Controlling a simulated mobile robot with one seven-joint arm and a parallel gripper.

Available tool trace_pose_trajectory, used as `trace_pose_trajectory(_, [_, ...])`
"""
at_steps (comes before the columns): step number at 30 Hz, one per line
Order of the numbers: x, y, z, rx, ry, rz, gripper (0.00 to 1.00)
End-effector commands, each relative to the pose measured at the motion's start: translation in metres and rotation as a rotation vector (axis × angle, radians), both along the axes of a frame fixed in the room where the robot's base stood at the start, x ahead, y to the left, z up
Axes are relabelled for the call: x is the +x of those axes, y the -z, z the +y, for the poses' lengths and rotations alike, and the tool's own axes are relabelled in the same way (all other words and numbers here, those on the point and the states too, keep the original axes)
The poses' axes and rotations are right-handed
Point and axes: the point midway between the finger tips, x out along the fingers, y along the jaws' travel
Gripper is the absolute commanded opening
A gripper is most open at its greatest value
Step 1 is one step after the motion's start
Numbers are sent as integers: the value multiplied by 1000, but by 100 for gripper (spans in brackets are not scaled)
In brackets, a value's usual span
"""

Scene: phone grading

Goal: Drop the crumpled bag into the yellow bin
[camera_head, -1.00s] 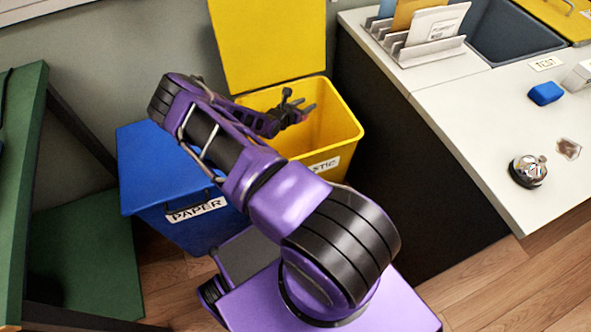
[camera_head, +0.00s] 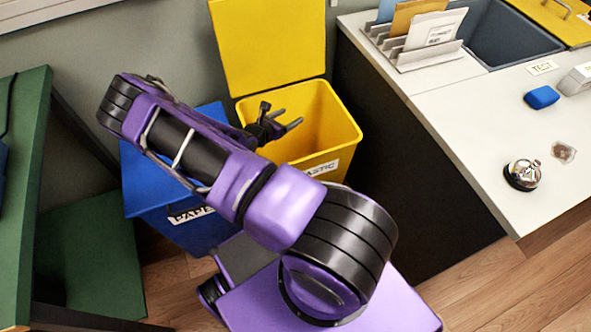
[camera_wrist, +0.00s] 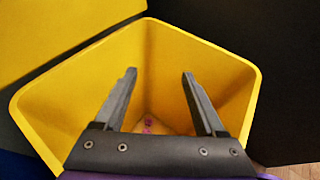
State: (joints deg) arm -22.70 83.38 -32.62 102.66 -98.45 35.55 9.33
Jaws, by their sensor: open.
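The yellow bin (camera_head: 345,135) stands with its lid up behind the arm; its front label is partly hidden. My gripper (camera_head: 283,114) is open with nothing between its fingers, over the left part of the bin's mouth. In the wrist view my gripper (camera_wrist: 160,75) has its two fingers spread, and the yellow bin (camera_wrist: 215,70) opens below them. A small pinkish, crumpled-looking thing (camera_wrist: 147,125) lies at the bottom of the bin between the fingers; it may be the crumpled bag, but it is too small to be sure.
A blue bin (camera_head: 150,185) labelled paper stands to the left. To the right is a white counter (camera_head: 460,120) with a bell (camera_head: 523,174), a blue block (camera_head: 541,97) and a small crumpled translucent scrap (camera_head: 563,153). A green table (camera_head: 22,190) is at far left.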

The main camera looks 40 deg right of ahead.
Motion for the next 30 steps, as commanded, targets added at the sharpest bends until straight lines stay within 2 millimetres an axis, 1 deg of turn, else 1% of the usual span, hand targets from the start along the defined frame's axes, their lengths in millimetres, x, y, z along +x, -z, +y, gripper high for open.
trace_pose_trajectory(1, [-4, -7, 11, 1, -2, 0, 72])
trace_pose_trajectory(3, [-7, -12, 24, 0, -2, -1, 72])
trace_pose_trajectory(6, [-13, -18, 39, 1, -2, 0, 72])
trace_pose_trajectory(10, [-18, -23, 52, 0, -1, 0, 72])
trace_pose_trajectory(15, [-21, -25, 58, 0, 1, 0, 72])
trace_pose_trajectory(26, [-21, -25, 57, 0, 1, 0, 72])
trace_pose_trajectory(30, [-16, -29, 59, 7, 12, -25, 72])
